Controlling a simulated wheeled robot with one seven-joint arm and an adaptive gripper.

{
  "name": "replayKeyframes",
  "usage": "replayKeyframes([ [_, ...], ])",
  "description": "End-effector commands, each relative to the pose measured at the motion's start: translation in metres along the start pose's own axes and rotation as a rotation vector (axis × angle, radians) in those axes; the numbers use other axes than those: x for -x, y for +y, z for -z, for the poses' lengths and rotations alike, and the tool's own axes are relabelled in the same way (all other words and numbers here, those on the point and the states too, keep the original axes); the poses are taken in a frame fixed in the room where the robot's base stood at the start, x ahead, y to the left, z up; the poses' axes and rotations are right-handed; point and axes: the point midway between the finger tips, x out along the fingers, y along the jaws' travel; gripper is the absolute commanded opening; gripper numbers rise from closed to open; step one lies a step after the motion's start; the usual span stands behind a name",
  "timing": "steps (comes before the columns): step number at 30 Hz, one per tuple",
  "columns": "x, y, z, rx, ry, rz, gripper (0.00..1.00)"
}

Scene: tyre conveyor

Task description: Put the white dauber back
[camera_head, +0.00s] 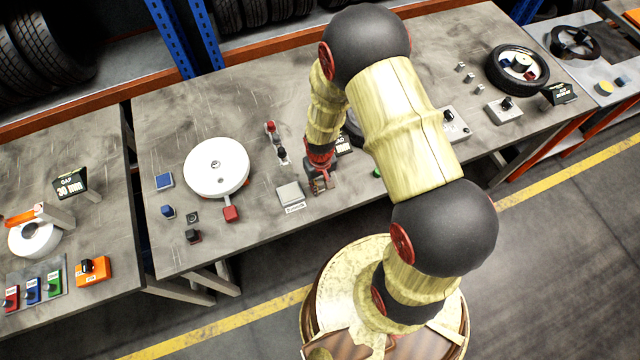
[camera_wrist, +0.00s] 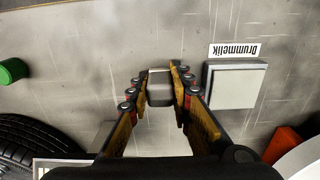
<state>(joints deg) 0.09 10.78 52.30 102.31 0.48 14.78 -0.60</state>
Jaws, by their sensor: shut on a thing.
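My gripper (camera_wrist: 160,90) is shut on a small pale, blocky thing, taken to be the white dauber (camera_wrist: 160,87). Its top shows between the fingertips and its lower part is hidden. In the head view my gripper (camera_head: 319,183) hangs low over the table (camera_head: 250,245), just right of a pale square pad (camera_head: 290,194). The pad also shows in the wrist view (camera_wrist: 235,87), right of the fingers, with a "Drummelik" label (camera_wrist: 234,50) beside it. A small holder with a red-topped piece (camera_head: 270,127) and a dark-topped piece (camera_head: 282,154) stands behind the pad.
A white disc (camera_head: 216,168) and a red block (camera_head: 231,213) are left of the pad. A green cylinder (camera_wrist: 12,71) and a tyre (camera_wrist: 35,135) show left in the wrist view. Small blue and black blocks stand at the table's left.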

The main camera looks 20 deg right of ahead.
Motion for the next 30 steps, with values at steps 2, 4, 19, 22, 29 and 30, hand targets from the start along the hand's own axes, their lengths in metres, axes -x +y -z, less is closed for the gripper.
replayKeyframes([
  [2, -0.002, 0.0, 0.0, 0.0, 0.0, 0.0, 0.0],
  [4, -0.004, 0.0, 0.0, 0.0, 0.0, 0.0, 0.21],
  [19, -0.003, 0.0, 0.0, 0.0, 0.0, 0.0, 0.39],
  [22, -0.002, 0.0, 0.0, 0.0, 0.0, 0.0, 0.39],
  [29, 0.021, 0.0, 0.002, 0.0, 0.005, 0.0, 0.39],
  [30, 0.029, 0.0, 0.002, 0.0, 0.005, 0.0, 0.39],
])
